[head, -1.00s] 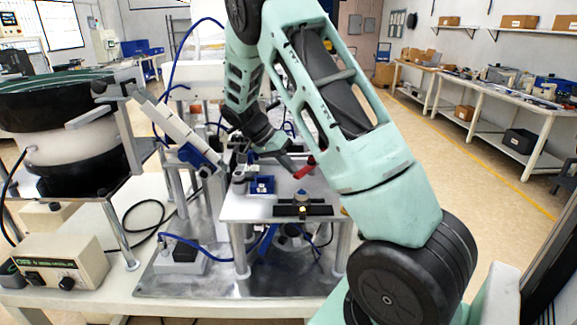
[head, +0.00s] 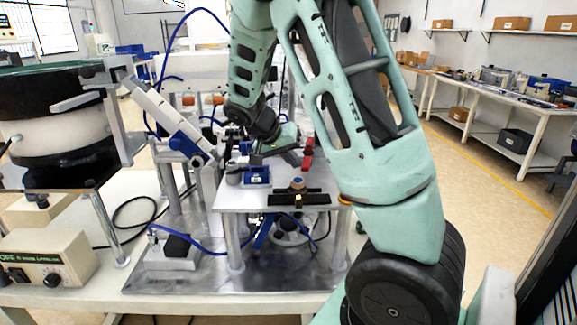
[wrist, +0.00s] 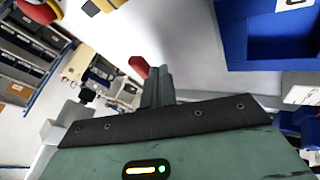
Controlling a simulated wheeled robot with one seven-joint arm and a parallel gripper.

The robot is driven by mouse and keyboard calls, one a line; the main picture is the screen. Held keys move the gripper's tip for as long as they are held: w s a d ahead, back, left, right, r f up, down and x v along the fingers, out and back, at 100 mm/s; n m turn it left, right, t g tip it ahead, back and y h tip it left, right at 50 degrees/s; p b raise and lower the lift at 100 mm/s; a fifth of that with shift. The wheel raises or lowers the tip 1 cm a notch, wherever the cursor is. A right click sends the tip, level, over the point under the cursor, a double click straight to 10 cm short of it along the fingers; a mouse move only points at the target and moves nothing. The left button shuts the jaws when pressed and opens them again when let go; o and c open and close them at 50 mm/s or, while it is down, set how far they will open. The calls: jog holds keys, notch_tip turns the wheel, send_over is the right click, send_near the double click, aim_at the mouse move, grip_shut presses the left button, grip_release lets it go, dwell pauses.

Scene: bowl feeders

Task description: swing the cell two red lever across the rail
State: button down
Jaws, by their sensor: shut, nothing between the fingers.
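The red lever (head: 308,154) stands at the right of the small white table, towards its back. It now looks nearly upright in the head view. My gripper (head: 296,157) is shut and empty, low over the table, just left of the lever. In the wrist view the closed fingers (wrist: 158,86) point away, and a red end (wrist: 139,68) shows close beside them, partly hidden. I cannot tell whether they touch. The lever's pivot is hidden.
A blue block (head: 257,175) sits on the white table (head: 235,200), left of my gripper. A black bar (head: 282,199) with a round knob (head: 298,184) lies at the front. A bowl feeder (head: 50,125) and its slanted chute (head: 165,115) stand left.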

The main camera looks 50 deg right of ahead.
jog(key=shift+s+d+n+t+b, duration=0.1)
jog(key=shift+s+n+t+b, duration=0.7)
jog(key=shift+n, duration=0.3)
jog(key=shift+w, duration=0.1)
